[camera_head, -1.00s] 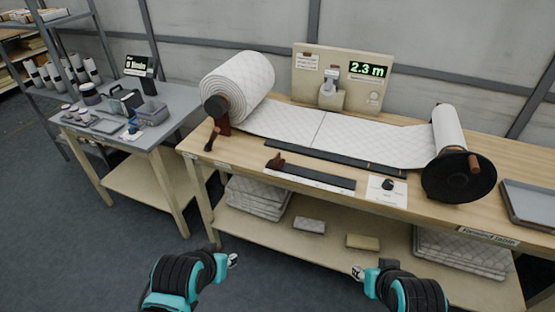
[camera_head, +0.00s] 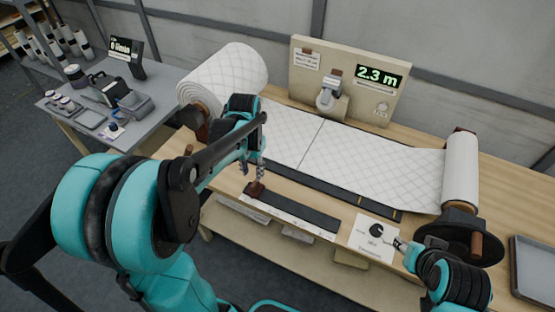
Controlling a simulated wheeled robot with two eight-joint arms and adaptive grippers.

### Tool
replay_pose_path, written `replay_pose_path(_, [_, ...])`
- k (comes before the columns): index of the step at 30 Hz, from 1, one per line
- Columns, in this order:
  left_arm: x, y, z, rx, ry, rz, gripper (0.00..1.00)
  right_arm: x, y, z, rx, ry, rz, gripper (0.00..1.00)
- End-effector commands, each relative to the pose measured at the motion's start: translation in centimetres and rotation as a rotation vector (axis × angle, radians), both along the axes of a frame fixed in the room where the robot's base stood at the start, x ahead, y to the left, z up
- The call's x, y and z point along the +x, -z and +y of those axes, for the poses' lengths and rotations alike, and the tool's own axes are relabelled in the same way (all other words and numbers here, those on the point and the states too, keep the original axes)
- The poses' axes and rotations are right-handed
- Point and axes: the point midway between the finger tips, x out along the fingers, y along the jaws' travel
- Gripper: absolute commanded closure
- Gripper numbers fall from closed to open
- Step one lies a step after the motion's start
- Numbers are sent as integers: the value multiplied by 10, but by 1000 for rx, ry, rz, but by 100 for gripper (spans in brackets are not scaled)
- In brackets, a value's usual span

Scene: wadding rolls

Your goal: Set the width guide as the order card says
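The width guide is a brown slider block (camera_head: 257,190) at the left end of a dark bar (camera_head: 295,210) with a white scale strip along its front edge. My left gripper (camera_head: 254,171) points down just above and behind the slider. Its fingers look apart, and I cannot tell whether they touch the block. A small card (camera_head: 307,60) is pinned on the upright board; its text is too small to read. My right gripper (camera_head: 400,245) is at the right edge of a white plate with a dark knob (camera_head: 377,230); its finger gap is unclear.
A quilted roll (camera_head: 225,78) feeds wadding (camera_head: 365,160) across the bench to a take-up reel (camera_head: 460,170). The board's display (camera_head: 379,77) reads 2.3 m. A grey tray (camera_head: 535,275) lies at the right. A side table (camera_head: 70,135) with small items stands at the left.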

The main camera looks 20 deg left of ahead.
Motion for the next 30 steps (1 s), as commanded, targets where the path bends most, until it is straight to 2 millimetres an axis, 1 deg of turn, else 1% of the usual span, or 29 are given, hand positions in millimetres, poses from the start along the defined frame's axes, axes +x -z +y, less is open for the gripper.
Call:
replay_pose_path(2, [2,2,3,-3,2,13,67,0,-2,0,0,0,0,60])
replay_pose_path(5, [3,11,4,-4,4,19,67,0,1,0,0,0,0,60])
replay_pose_path(12, [3,51,4,-5,4,17,67,0,18,0,0,0,0,60])
replay_pose_path(15, [3,65,4,-4,3,17,67,0,23,0,0,0,0,60])
replay_pose_path(18, [2,75,4,-4,3,17,67,0,26,0,0,0,0,60])
replay_pose_path(22, [2,80,4,-4,3,17,67,0,28,0,0,0,0,60])
replay_pose_path(29, [2,80,4,-4,3,17,67,0,27,0,0,0,0,60])
replay_pose_path(30, [2,80,4,-4,3,17,75,0,27,0,0,0,0,60])
